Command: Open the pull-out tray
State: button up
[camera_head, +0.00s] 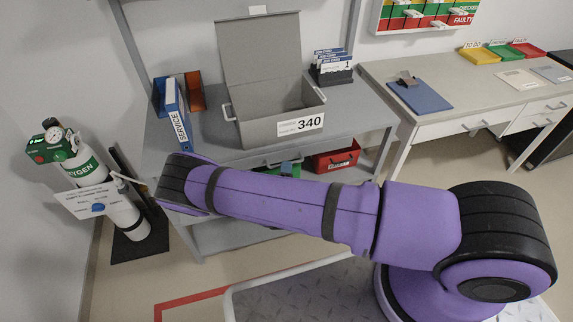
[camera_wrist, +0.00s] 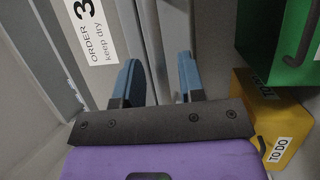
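The pull-out tray (camera_head: 262,161) is a grey front just under the tabletop, below the grey box; it looks closed, with a bar handle along its front. My gripper is mostly hidden behind my purple arm in the head view; a bit of blue finger shows near the handle. In the wrist view my gripper (camera_wrist: 158,80) has its two blue fingers apart, with grey edges of the bench and tray front (camera_wrist: 174,35) running between and beyond them. I cannot tell whether the fingers touch the handle.
A grey open-lidded box (camera_head: 285,122) marked 340 stands on the bench (camera_head: 355,115). An oxygen cylinder (camera_head: 90,170) stands left.

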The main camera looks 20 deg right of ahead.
jog(key=shift+x, duration=1.25)
jog(key=shift+c, duration=0.4)
grip_shut()
jog(key=shift+s, duration=0.1)
